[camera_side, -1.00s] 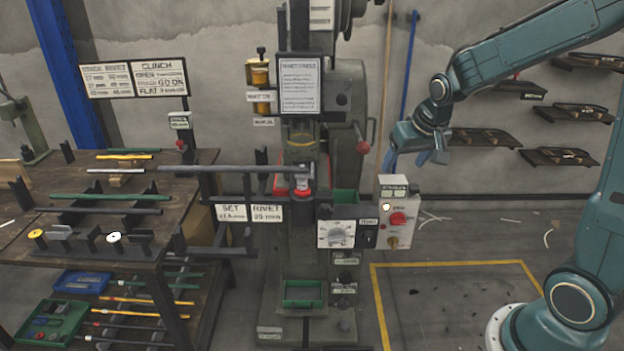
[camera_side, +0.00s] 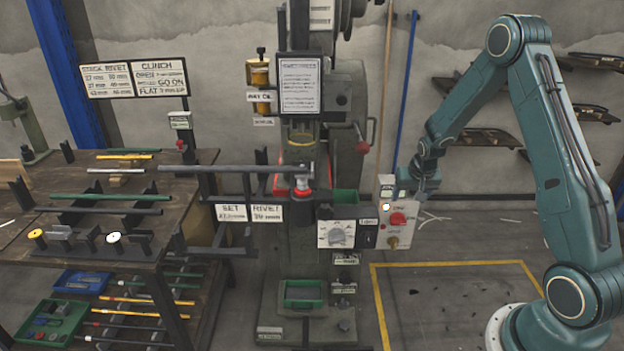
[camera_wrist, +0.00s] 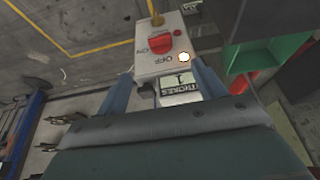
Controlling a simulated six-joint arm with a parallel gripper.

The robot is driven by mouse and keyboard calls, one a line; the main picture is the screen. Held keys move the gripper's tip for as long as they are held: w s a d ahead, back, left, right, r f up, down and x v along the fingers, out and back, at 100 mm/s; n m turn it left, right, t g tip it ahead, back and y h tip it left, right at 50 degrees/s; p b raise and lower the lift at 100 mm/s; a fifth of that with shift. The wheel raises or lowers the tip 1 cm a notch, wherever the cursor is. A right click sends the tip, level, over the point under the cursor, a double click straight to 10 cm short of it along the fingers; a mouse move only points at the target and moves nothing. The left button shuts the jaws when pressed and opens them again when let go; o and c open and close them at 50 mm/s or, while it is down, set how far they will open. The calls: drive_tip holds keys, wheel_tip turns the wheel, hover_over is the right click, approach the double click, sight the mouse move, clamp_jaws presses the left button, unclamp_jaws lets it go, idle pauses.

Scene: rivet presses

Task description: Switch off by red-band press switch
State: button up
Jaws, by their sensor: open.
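My gripper (camera_side: 412,192) is open and empty at the top of the box. Its blue fingers (camera_wrist: 163,84) appear either side of the box's stroke counter, short of the red switch.
A red-knobbed lever (camera_side: 363,146) stands above. A work table (camera_side: 120,255) with rods is at left.

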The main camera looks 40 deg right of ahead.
sight(399, 221)
drive_tip(key=shift+d+f, duration=0.1)
drive_tip(key=shift+f, duration=0.1)
drive_tip(key=shift+x, duration=6.7)
drive_tip(key=shift+w, duration=0.1)
drive_tip(key=c, duration=1)
